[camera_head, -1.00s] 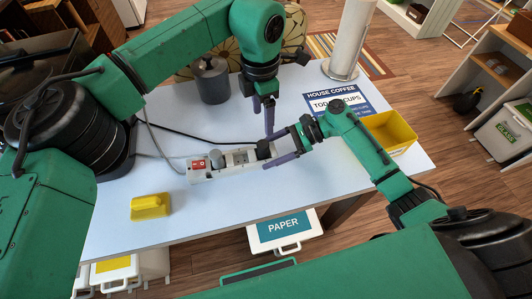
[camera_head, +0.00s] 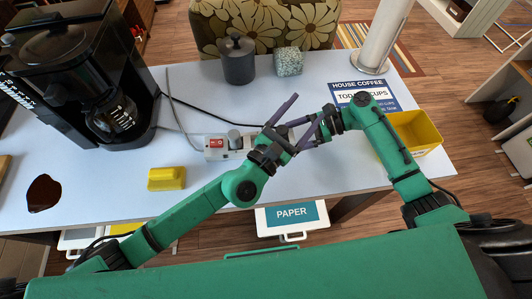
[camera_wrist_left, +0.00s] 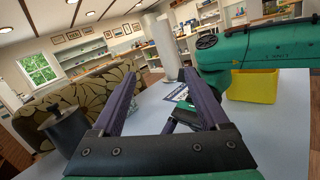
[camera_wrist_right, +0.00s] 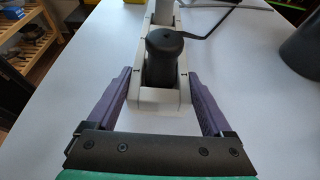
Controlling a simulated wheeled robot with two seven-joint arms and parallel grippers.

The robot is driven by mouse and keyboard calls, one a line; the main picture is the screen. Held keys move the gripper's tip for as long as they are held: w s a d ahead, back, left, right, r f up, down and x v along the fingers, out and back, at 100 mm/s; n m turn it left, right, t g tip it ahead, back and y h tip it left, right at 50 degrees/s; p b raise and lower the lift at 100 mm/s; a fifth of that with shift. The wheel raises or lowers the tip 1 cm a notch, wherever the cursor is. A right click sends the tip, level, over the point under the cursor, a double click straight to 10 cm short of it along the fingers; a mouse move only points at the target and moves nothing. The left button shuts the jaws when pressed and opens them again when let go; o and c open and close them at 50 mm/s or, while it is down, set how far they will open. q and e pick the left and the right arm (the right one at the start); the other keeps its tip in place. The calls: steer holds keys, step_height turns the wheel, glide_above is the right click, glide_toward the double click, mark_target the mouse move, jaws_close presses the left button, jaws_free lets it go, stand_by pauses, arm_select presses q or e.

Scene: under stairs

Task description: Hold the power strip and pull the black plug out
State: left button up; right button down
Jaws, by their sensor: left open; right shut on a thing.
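The white power strip (camera_head: 217,153) lies on the table with a red switch and a grey plug (camera_head: 235,139) at its left end. Its right part is hidden behind my left gripper in the head view. In the right wrist view the black plug (camera_wrist_right: 163,62) stands upright in the strip (camera_wrist_right: 152,98), its cable leading off to the right. My right gripper (camera_wrist_right: 159,78) is shut on the strip's end, one finger along each side. My left gripper (camera_head: 308,107) is open and empty, crossing close to the right fingers. In the left wrist view nothing is gripped between its fingers (camera_wrist_left: 158,75).
A coffee maker (camera_head: 70,75) stands at the left, with a yellow block (camera_head: 166,179) in front. A grey canister (camera_head: 238,62) and a speckled cube (camera_head: 289,61) are at the back. A sign (camera_head: 355,96), paper roll (camera_head: 385,35) and yellow bin (camera_head: 415,135) are right.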

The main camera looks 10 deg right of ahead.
mark_target(285, 126)
arm_select(q)
steer(key=s+a+f+n+y, duration=0.1)
steer(key=a+f, duration=0.2)
steer(key=s+a+f+n+y, duration=0.1)
steer(key=a+f+n, duration=0.1)
steer(key=f, duration=0.2)
steer(key=s+a+f+n+y, duration=0.1)
steer(key=a+f, duration=0.2)
steer(key=shift+s+a+f+n+t, duration=0.15)
steer(key=shift+s+a+n+t, duration=0.15)
steer(key=shift+s+t, duration=0.1)
steer(key=x, duration=1.2)
steer(key=shift+f, duration=0.15)
jaws_close()
steer(key=shift+a, duration=0.1)
